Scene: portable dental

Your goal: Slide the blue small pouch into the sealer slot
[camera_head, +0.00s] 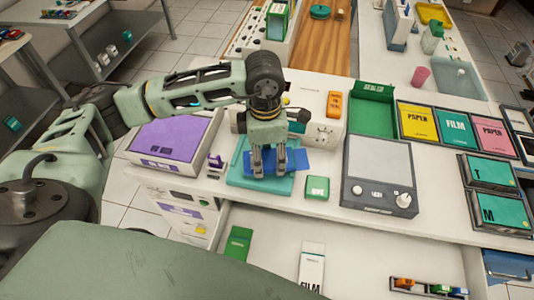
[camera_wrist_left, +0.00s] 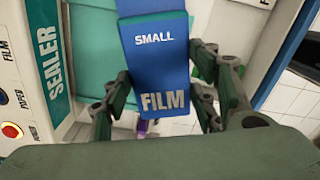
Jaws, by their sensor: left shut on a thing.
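The blue small pouch (camera_head: 291,163) is in my left gripper (camera_head: 268,170), above a teal plate (camera_head: 247,180) on the white counter. In the left wrist view the pouch (camera_wrist_left: 155,58) reads SMALL and FILM, and the fingers of the left gripper (camera_wrist_left: 160,88) stand at its two sides. The white sealer (camera_head: 312,112) is just behind the plate in the head view. Its SEALER panel (camera_wrist_left: 50,70) is at the left of the left wrist view, beside the teal surface. I cannot make out the slot or whether the pouch touches it. My right gripper is not in view.
A purple-topped box (camera_head: 175,140) stands left of the plate. To the right are a small green box (camera_head: 317,187), a grey-framed device (camera_head: 377,175) with knobs and an open green box (camera_head: 372,107). An open drawer (camera_head: 275,235) lies below the counter edge.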

